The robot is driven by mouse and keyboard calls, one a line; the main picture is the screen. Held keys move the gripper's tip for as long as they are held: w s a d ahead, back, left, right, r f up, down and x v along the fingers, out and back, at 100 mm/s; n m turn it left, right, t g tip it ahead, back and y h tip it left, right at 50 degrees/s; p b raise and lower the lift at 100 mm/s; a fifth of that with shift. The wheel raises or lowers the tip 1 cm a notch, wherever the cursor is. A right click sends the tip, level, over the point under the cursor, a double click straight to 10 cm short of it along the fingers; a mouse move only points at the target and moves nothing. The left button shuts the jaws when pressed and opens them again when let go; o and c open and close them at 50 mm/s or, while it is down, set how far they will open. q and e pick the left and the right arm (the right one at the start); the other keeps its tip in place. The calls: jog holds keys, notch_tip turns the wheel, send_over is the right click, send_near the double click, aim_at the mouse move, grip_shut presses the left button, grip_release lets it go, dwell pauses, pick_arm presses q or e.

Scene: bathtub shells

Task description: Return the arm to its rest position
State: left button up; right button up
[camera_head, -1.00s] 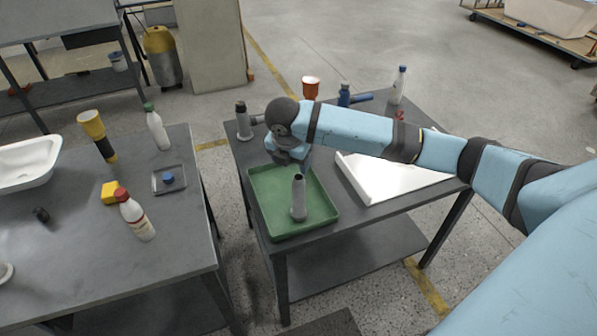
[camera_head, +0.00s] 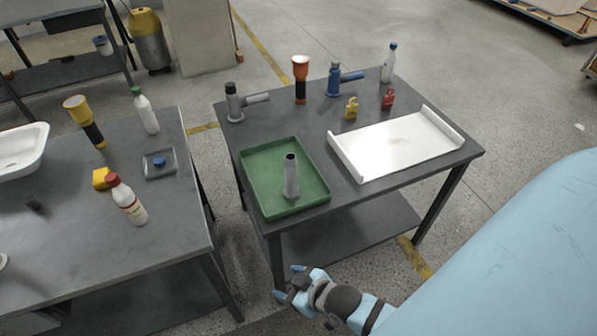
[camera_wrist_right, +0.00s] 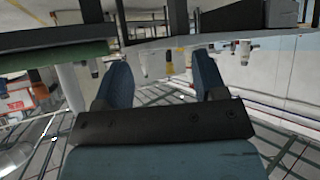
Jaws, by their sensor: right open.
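My right arm is folded low at the bottom of the head view. Its gripper (camera_head: 286,282) hangs in front of the right-hand table, below the level of its top, with nothing between the fingers. In the right wrist view the two blue fingers (camera_wrist_right: 165,85) stand apart and empty. A green tray (camera_head: 262,160) lies on the right-hand table (camera_head: 300,128), with a grey cylindrical part (camera_head: 291,178) standing upright in it. My left gripper is not in view.
The left-hand table (camera_head: 120,225) carries a white basin (camera_head: 22,152) and bottles. Bare floor separates the tables.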

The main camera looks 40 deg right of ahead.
jog(key=shift+s+d+f+m+t, duration=0.1)
jog(key=shift+s+d+m, duration=0.1)
jog(key=shift+s, duration=0.15)
jog(key=shift+s+d+m+t, duration=0.1)
jog(key=shift+s+m, duration=0.1)
jog(key=shift+s, duration=0.1)
jog(key=shift+s+d+f+m+t, duration=0.1)
jog(key=shift+s+d+m, duration=0.1)
jog(key=shift+s, duration=0.15)
notch_tip(320, 180, up, 7)
jog(key=p, duration=0.7)
jog(key=shift+d+f+h, duration=0.15)
jog(key=shift+f+h, duration=0.05)
jog(key=shift+h, duration=0.1)
jog(key=shift+r, duration=0.15)
